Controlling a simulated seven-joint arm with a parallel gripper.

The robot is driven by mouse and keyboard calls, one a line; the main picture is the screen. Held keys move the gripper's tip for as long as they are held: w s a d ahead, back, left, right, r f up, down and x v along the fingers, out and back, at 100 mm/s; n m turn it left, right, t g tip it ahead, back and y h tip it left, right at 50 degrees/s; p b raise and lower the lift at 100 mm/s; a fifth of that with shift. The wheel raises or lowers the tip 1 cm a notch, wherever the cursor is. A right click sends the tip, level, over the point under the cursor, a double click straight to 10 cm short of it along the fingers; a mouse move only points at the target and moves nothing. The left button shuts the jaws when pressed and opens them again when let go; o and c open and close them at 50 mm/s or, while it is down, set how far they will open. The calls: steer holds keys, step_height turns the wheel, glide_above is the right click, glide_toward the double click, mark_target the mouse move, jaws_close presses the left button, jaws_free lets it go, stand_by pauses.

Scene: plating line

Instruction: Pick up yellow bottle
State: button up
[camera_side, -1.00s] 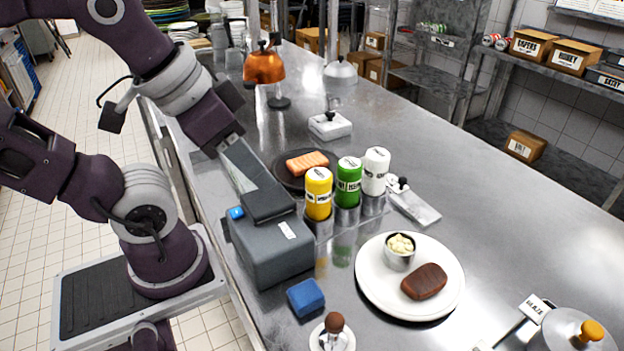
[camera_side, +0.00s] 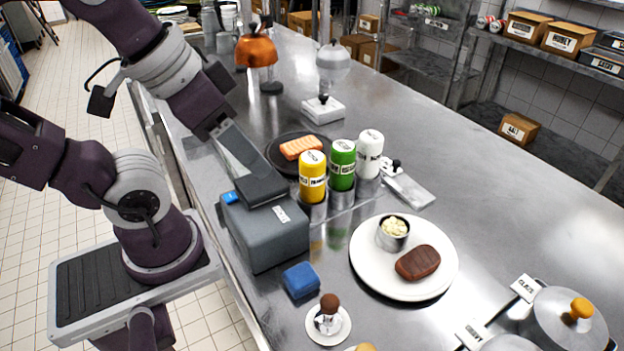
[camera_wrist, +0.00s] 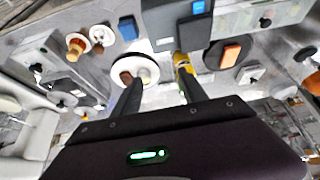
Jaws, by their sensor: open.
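The yellow bottle (camera_side: 313,178) stands upright in a metal holder (camera_side: 340,205), at the left end of a row with a green bottle (camera_side: 342,165) and a white bottle (camera_side: 369,154). In the wrist view the yellow bottle (camera_wrist: 182,62) shows just beyond the tip of the right finger, which partly hides the row. My gripper (camera_wrist: 158,88) is open, with nothing seen between its two dark fingers. In the side view the arm end is up and left of the bottles, beside the grey box; its fingertips are not clear there. The gripper is apart from the yellow bottle.
A grey box (camera_side: 265,238) stands left of the bottles. A dark plate with salmon (camera_side: 301,147) lies behind them, and a white plate (camera_side: 385,283) with a cup and a brown patty lies in front right. A blue block (camera_side: 301,280) is near.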

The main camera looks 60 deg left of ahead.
steer(key=m+g, duration=0.5)
steer(key=m, duration=0.7)
glide_above(312, 179)
steer(key=a, duration=0.2)
steer(key=f, duration=0.3)
steer(key=shift+w+d+f, duration=0.1)
steer(key=shift+w+f, duration=0.2)
steer(key=shift+w, duration=0.1)
steer(key=shift+m+g, duration=0.3)
steer(key=f, duration=1.2)
steer(key=shift+w+f, duration=0.3)
steer(key=c, duration=0.5)
